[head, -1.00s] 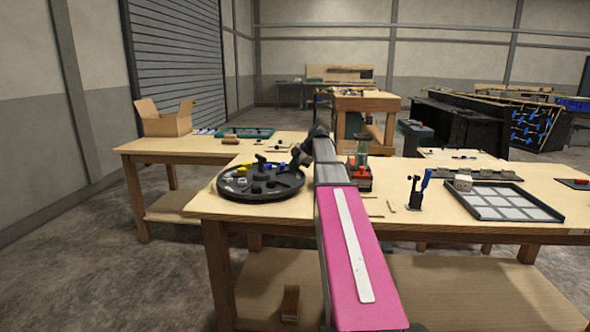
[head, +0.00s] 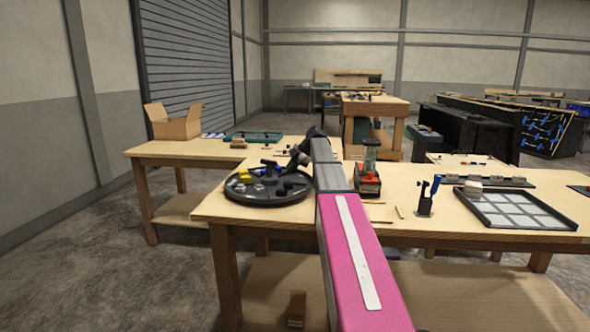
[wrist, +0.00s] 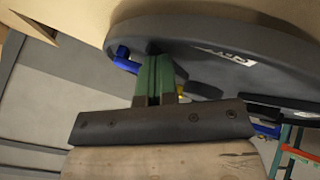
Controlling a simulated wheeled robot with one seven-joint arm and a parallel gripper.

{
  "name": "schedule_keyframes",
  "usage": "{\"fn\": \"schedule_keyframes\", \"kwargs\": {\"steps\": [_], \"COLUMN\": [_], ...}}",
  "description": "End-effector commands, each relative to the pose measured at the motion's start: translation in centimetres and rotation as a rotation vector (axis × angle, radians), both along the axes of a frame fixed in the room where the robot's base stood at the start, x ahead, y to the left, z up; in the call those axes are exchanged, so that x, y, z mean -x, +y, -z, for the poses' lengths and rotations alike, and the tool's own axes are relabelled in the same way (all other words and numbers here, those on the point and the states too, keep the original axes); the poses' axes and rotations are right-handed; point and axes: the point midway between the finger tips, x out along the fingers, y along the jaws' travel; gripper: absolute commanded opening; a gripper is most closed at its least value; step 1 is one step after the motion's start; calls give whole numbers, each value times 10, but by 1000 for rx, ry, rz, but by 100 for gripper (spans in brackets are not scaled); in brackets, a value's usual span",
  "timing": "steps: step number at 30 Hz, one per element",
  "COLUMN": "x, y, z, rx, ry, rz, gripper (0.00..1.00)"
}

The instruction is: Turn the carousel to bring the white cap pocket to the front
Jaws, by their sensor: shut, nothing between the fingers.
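The carousel (head: 268,198) is a round dark tray at the near left corner of the table. Yellow pieces (head: 245,177) sit at its left, black pieces (head: 281,192) at its front right, and small greyish ones between. I cannot make out the white cap pocket for certain. My arm reaches over the tray's right side, and the gripper tips are hard to see there. In the wrist view my gripper (wrist: 154,75) has green fingers, shut together and empty. They point at the carousel's dark rim (wrist: 215,35), which bears a white label; whether they touch is unclear.
A red-based device (head: 368,180) stands just right of my arm. Farther right are a small stand with a blue part (head: 428,195) and a tray of pale squares (head: 515,208). An open cardboard box (head: 174,122) is on the back left table.

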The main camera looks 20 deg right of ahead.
Motion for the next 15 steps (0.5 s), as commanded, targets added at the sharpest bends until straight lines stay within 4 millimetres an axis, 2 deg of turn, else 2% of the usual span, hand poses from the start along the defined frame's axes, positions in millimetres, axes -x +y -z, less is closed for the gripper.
{"fn": "schedule_keyframes", "kwargs": {"steps": [15], "x": [-26], "y": [23], "z": [0], "rx": [0], "ry": [1], "rz": [1], "gripper": [0]}}
